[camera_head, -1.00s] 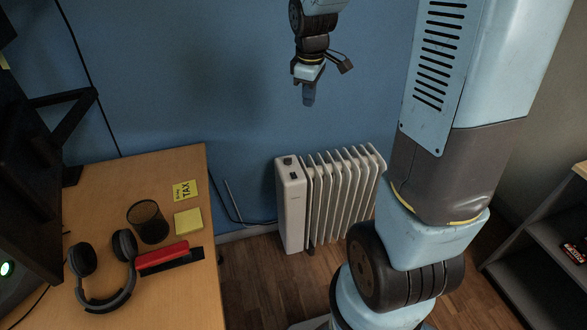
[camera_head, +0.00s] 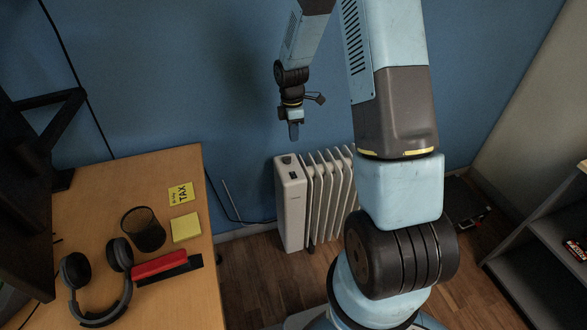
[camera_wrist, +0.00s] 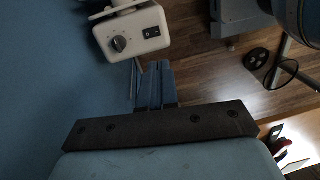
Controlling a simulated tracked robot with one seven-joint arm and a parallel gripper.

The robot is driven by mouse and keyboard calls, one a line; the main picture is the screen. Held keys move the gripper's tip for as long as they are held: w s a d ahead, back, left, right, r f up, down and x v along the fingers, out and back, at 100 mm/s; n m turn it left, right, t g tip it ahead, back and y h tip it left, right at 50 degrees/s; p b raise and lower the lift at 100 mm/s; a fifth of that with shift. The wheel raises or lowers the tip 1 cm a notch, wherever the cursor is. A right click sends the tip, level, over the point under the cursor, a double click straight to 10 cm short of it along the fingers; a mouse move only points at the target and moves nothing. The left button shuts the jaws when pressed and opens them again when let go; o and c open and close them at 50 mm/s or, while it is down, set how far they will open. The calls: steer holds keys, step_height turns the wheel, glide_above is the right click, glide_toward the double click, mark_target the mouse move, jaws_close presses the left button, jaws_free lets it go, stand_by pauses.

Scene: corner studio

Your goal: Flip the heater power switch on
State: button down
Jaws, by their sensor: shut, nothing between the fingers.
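The white oil heater (camera_head: 291,215) stands on the floor against the blue wall. Its control panel is on the top of its left end, and shows a round knob and a dark power switch (camera_head: 293,175). In the wrist view the heater (camera_wrist: 132,27) is at the top, with the knob on the left and the switch (camera_wrist: 151,32) on the right. I cannot tell the switch's position. My gripper (camera_head: 294,137) points down above the panel, apart from it, with its fingers closed and empty. The fingers (camera_wrist: 157,68) also show in the wrist view, below the heater.
A wooden desk (camera_head: 190,300) is at left with headphones (camera_head: 120,258), a mesh cup (camera_head: 143,230), sticky notes and a red item. A cable runs along the wall beside the heater. A grey shelf (camera_head: 535,255) stands at right. The floor between is open.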

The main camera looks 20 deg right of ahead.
mark_target(294, 176)
steer(key=shift+w+a+f+n, duration=0.1)
steer(key=shift+w+f+n, duration=0.15)
steer(key=shift+f, duration=0.5)
steer(key=shift+w+a+f+n, duration=0.1)
steer(key=shift+w+f+n, duration=0.1)
steer(key=shift+f, duration=0.55)
steer(key=shift+d, duration=0.1)
steer(key=f, duration=0.4)
steer(key=s+f, duration=0.1)
steer(key=f, duration=0.8)
steer(key=shift+s+f, duration=0.4)
steer(key=shift+f, duration=0.15)
steer(key=shift+s, duration=0.1)
steer(key=shift+w, duration=0.2)
steer(key=shift+w+r, duration=0.2)
steer(key=shift+w, duration=0.45)
